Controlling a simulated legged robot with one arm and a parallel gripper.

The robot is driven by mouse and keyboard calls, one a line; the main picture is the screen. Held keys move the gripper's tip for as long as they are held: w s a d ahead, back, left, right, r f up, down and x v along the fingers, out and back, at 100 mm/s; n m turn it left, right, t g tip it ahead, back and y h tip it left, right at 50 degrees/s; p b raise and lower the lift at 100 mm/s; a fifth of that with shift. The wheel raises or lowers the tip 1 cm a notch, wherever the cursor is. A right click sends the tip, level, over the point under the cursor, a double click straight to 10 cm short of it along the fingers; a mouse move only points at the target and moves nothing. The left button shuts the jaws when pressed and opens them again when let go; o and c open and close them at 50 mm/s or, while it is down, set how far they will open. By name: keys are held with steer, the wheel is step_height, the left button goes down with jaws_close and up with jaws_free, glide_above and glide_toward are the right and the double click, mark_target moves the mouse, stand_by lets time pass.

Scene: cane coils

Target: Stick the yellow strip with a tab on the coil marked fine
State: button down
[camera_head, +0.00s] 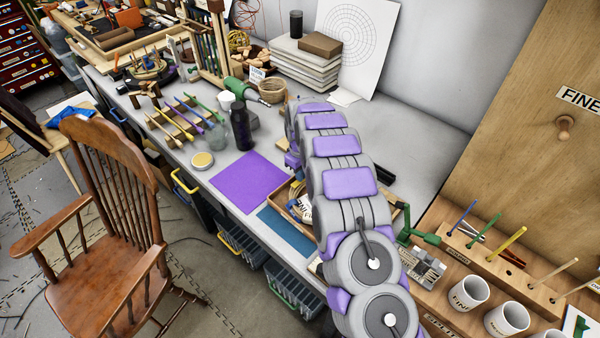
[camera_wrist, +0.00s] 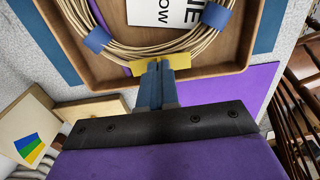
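In the wrist view, a coil of pale cane (camera_wrist: 118,48) lies in a wooden tray (camera_wrist: 72,72), bound with blue bands (camera_wrist: 97,40). A white card (camera_wrist: 165,12) at the coil shows part of its lettering, "NE" and "OW"; the rest is cut off. My gripper (camera_wrist: 154,72) has its blue-grey fingers together on a yellow strip (camera_wrist: 183,61), which sticks out on both sides. The strip overlaps the coil's near edge in the picture; I cannot tell whether it touches. In the head view, my arm hides most of the tray (camera_head: 282,206) and my gripper.
A purple mat (camera_head: 250,180) and a blue mat (camera_head: 287,233) lie by the tray on the grey bench. A dark bottle (camera_head: 241,126) stands behind the purple mat. Marked mugs (camera_head: 468,292) and a peg rack (camera_head: 510,262) stand right of my arm. A rocking chair (camera_head: 110,235) stands left.

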steer(key=shift+f, duration=0.4)
stand_by(0.8)
steer(key=c, duration=1.3)
jaws_free()
steer(key=shift+r, duration=0.1)
steer(key=shift+r+p, duration=1.15)
steer(key=shift+r, duration=2.3)
